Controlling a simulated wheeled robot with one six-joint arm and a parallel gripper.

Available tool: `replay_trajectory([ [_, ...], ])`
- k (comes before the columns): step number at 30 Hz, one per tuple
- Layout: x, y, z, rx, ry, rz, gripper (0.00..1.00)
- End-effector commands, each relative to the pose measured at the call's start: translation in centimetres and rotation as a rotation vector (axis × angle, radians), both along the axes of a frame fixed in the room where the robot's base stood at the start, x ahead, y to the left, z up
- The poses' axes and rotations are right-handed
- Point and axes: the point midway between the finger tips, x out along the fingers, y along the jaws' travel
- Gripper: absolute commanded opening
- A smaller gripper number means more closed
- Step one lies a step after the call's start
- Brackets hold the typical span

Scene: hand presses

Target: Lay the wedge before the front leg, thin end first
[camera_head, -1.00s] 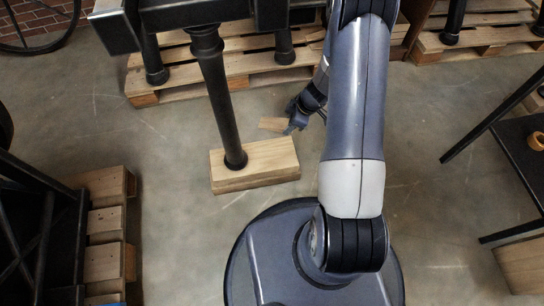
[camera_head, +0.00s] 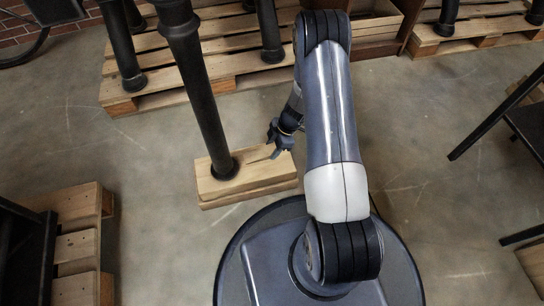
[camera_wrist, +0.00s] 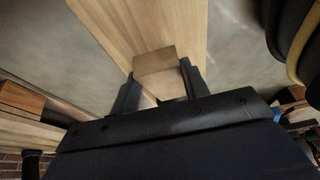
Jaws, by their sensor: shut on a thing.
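The front leg (camera_head: 203,95) is a black round column. It stands on a wooden block (camera_head: 245,185), toward the block's left part. My gripper (camera_head: 268,153) is over the right part of the block, to the right of the leg. In the wrist view my gripper (camera_wrist: 158,85) is shut on the wooden wedge (camera_wrist: 155,62), whose blunt end face shows between the two fingers. The block (camera_wrist: 140,25) stretches away beyond the wedge in that view. In the head view the wedge is hard to tell from the block. I cannot tell whether the wedge touches the block.
A wooden pallet (camera_head: 117,98) with other black legs stands behind the block. Another pallet (camera_head: 78,245) is at the lower left, and one (camera_head: 475,42) at the upper right. A dark table frame (camera_head: 500,115) is at the right. The concrete floor (camera_head: 420,150) between is clear.

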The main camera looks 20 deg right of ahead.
Motion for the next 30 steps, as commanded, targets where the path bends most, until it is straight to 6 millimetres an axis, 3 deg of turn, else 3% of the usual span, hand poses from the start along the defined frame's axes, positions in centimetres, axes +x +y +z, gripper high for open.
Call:
replay_trajectory([
  [10, 0.0, 0.0, -4.5, 0.0, -0.001, -0.001, 0.17],
  [21, 0.0, 0.0, -4.8, 0.0, -0.001, -0.001, 0.17],
  [22, 0.0, 0.0, -4.8, 0.0, -0.001, 0.0, 0.45],
  [30, 0.0, 0.0, -4.8, 0.0, -0.001, -0.001, 0.65],
])
